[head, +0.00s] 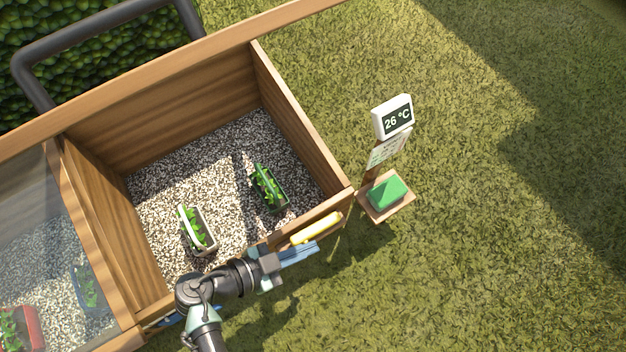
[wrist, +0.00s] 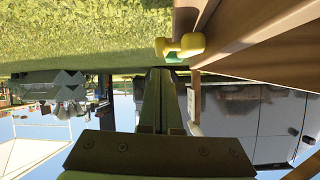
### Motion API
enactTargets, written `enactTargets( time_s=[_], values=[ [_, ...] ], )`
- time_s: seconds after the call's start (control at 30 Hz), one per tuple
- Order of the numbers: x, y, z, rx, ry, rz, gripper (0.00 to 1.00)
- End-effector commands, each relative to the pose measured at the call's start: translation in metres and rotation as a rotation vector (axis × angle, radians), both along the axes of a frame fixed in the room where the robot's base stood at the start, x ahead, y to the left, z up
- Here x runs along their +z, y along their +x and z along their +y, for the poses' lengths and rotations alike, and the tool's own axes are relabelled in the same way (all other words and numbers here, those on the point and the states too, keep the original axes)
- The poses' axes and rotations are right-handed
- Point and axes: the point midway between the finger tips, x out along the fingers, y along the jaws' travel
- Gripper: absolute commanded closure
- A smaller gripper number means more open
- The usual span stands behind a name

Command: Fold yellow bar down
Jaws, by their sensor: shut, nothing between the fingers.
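The yellow bar (head: 316,228) is on the outer front wall of the wooden planter box (head: 305,140), near its right corner. In the wrist view the yellow bar (wrist: 181,46) sticks out from the wooden side, above and right of my fingertips. My gripper (head: 316,247) is shut and empty, with its blue fingers just outside the wall, close below the bar in the head view. In the wrist view my gripper (wrist: 162,72) points ahead with the fingers together. I see no clear contact with the bar.
Two potted plants, one in a white pot (head: 204,236) and one in a dark green pot (head: 270,190), stand on gravel inside the box. A post with a thermometer display (head: 393,117) and a green block (head: 387,193) stands to the right. Open grass lies beyond.

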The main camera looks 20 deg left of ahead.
Motion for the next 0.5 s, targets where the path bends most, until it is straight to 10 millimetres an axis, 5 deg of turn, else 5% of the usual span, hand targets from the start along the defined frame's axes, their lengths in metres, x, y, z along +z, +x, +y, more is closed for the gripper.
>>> enactTargets(
  time_s=[0.5],
  values=[
    [0.0, 0.013, -0.009, 0.001, 0.0, 0.001, 1.0]
  ],
)
